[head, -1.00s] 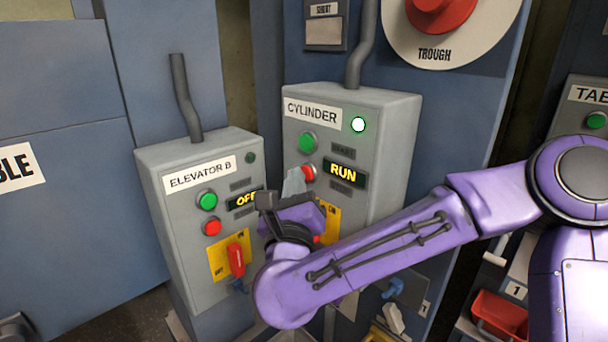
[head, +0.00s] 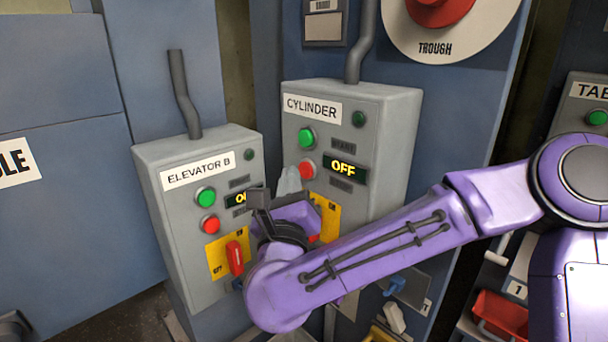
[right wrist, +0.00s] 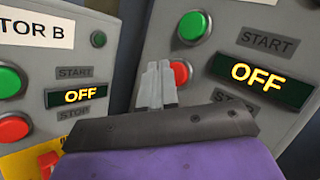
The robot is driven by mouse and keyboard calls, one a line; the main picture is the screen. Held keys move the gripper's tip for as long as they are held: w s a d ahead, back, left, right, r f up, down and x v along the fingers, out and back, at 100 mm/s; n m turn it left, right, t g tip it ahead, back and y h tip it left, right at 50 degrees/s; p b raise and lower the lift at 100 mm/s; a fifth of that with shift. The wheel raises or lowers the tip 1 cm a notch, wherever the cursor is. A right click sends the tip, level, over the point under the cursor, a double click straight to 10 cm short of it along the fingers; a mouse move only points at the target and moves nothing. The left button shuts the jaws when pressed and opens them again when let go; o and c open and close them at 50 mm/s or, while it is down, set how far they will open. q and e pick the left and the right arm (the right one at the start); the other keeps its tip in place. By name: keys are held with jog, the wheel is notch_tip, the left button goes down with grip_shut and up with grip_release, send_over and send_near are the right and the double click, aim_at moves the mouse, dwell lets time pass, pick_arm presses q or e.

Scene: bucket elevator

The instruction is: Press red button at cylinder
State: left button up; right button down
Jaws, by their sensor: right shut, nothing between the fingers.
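The grey CYLINDER box (head: 395,140) has a green button (head: 307,137), a red button (head: 306,168), a display (head: 343,168) reading OFF and an unlit indicator lamp (head: 359,119). My right gripper (head: 289,182) is shut and empty, its fingertips just left of and below the red button. In the right wrist view the shut fingers (right wrist: 158,82) stand beside the cylinder's red button (right wrist: 180,72), partly overlapping its left edge. I cannot tell whether they touch it. My left gripper is not in view.
The ELEVATOR B box (head: 152,160) stands close on the left, with its own green button (head: 205,197), red button (head: 209,224) and red switch handle (head: 234,257). A yellow switch plate (head: 328,215) is partly hidden behind my right arm. A red bin (head: 500,315) is at lower right.

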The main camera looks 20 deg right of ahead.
jog(key=shift+a, duration=0.15)
jog(key=a, duration=0.1)
jog(key=s+a+b, duration=0.1)
jog(key=a, duration=0.1)
jog(key=a+b, duration=0.1)
jog(key=shift+s+a, duration=0.35)
jog(key=shift+s, duration=0.05)
dwell(0.7)
